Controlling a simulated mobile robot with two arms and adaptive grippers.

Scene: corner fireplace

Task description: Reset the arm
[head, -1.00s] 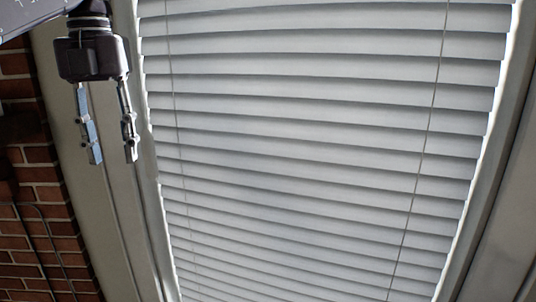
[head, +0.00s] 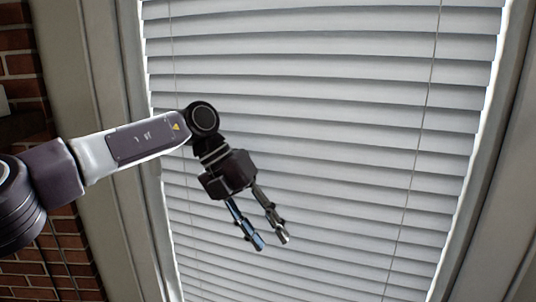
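My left gripper (head: 271,242) is in the middle of the head view, in front of the window blinds. Its two fingers point down and to the right, with a gap between them and nothing in it. The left arm (head: 140,142) comes in from the left edge and bends down at the wrist. My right gripper does not show.
White slatted blinds (head: 340,120) fill most of the view behind the gripper. A pale window frame (head: 90,130) borders them on the left, and another frame part (head: 490,190) on the right. A brick wall (head: 22,65) stands at the far left.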

